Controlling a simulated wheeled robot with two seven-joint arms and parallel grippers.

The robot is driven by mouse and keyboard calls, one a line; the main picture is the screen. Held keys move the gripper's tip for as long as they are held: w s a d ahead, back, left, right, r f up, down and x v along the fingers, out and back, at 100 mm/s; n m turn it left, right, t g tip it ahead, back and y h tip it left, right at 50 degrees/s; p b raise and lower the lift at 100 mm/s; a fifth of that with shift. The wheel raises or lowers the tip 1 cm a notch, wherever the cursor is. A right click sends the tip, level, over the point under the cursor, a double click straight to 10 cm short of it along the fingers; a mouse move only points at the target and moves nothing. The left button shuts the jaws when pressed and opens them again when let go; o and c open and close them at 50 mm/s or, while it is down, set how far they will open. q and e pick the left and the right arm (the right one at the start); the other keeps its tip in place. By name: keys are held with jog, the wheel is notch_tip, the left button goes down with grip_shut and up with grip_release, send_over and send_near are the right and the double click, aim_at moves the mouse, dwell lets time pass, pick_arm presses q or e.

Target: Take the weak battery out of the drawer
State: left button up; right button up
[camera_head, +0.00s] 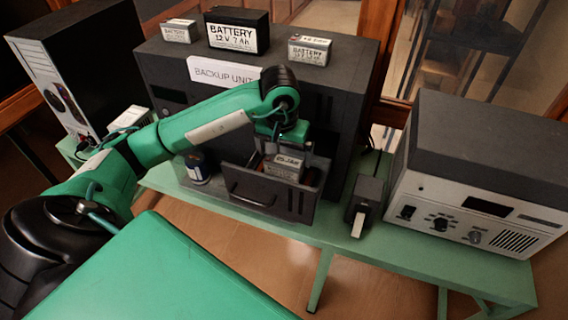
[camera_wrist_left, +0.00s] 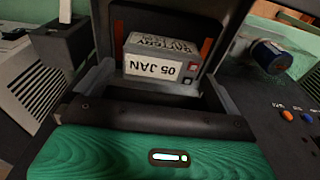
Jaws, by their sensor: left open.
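The drawer (camera_head: 262,190) stands pulled out from the dark backup unit (camera_head: 345,90). Small red and black squares mark one end of the battery. My left gripper (camera_head: 287,146) is over the drawer, pointing down, open and empty. In the wrist view the battery appears between and beyond the grey pieces at either side; I cannot tell whether they touch it. The gripper partly hides the drawer's back. My right gripper is not in view.
On the unit stand a small battery (camera_head: 177,32), a large black battery (camera_head: 236,38) and another grey-white battery (camera_head: 309,50). A dark blue cylinder (camera_head: 197,168) stands left of the drawer. A small black device (camera_head: 366,200) and a grey instrument (camera_head: 475,185) stand right.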

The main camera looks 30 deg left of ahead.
aim_at(284, 159)
pick_arm(q)
jog(key=shift+s+a+f+p, duration=0.1)
jog(key=shift+f+p, duration=0.4)
jog(key=shift+f, duration=0.3)
jog(key=shift+w+f, duration=0.2)
jog(key=shift+f, duration=0.9)
jog(key=shift+c, duration=0.2)
jog(key=c, duration=1.1)
jog(key=shift+c, duration=0.2)
jog(key=shift+r, duration=0.15)
